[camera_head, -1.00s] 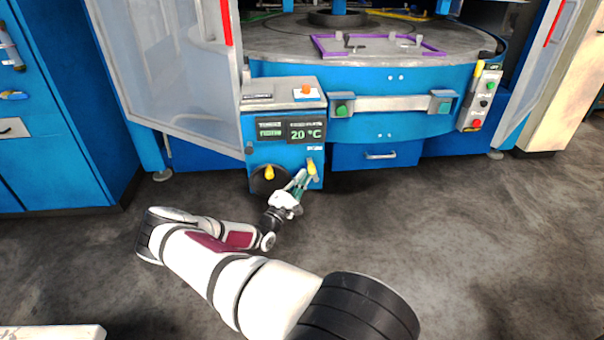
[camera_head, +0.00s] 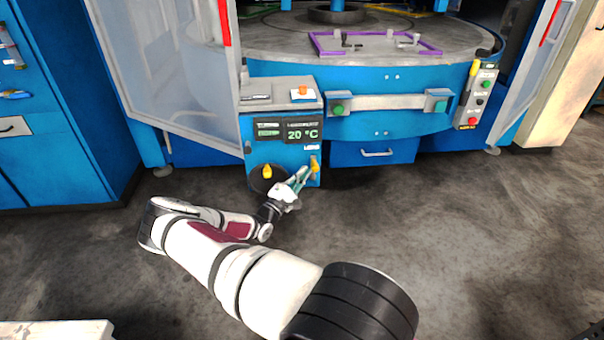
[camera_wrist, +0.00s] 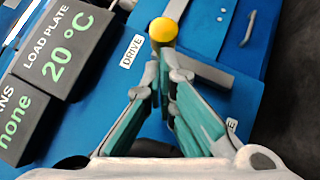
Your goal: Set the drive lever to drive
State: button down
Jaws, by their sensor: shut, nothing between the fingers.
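The drive lever is a yellow-knobbed lever (camera_head: 315,166) at the right of the blue control box's front (camera_head: 288,158). In the wrist view its round yellow knob (camera_wrist: 163,30) stands close to the white DRIVE label (camera_wrist: 132,50). A grey plate (camera_wrist: 212,74) is partly visible behind my fingers. A second label (camera_wrist: 232,125) is mostly hidden, with only its end showing. My gripper (camera_head: 304,176) is at the lever. In the wrist view my teal-padded fingers (camera_wrist: 163,72) come together just below the knob and hold nothing. I cannot tell whether they touch the lever.
A black dial with a yellow handle (camera_head: 267,173) is left of the lever. The display (camera_head: 302,132) reads 20 °C. An orange button (camera_head: 302,90) sits on top of the box. A drawer with a handle (camera_head: 377,153) is to the right. The floor in front is open.

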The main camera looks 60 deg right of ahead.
jog(key=v, duration=1.2)
dwell(0.3)
jog(key=s+a+r+m+g+y+p, duration=0.1)
jog(key=s+a+r+m+y+p, duration=0.15)
jog(key=a+r+y, duration=0.55)
jog(key=s+a+r+m+g+y+p, duration=0.1)
jog(key=s+a+r+m+g+y, duration=0.2)
jog(key=r, duration=0.8)
jog(key=s+a+r+m+y+p, duration=0.2)
jog(key=s+a+r+y, duration=0.15)
jog(key=a+r, duration=0.5)
jog(key=s+a+r+n+t+y+p, duration=0.2)
jog(key=s+a+r+t+y, duration=0.1)
jog(key=s+a+r, duration=0.5)
jog(key=s+a+r+n+t+y+p, duration=0.2)
jog(key=s+a+r+t+y, duration=0.2)
jog(key=r, duration=0.8)
jog(key=s+a+t, duration=0.2)
jog(key=s+a, duration=0.2)
jog(key=shift+a+r+p, duration=0.25)
jog(key=shift+a+p, duration=0.05)
jog(key=shift+a, duration=0.1)
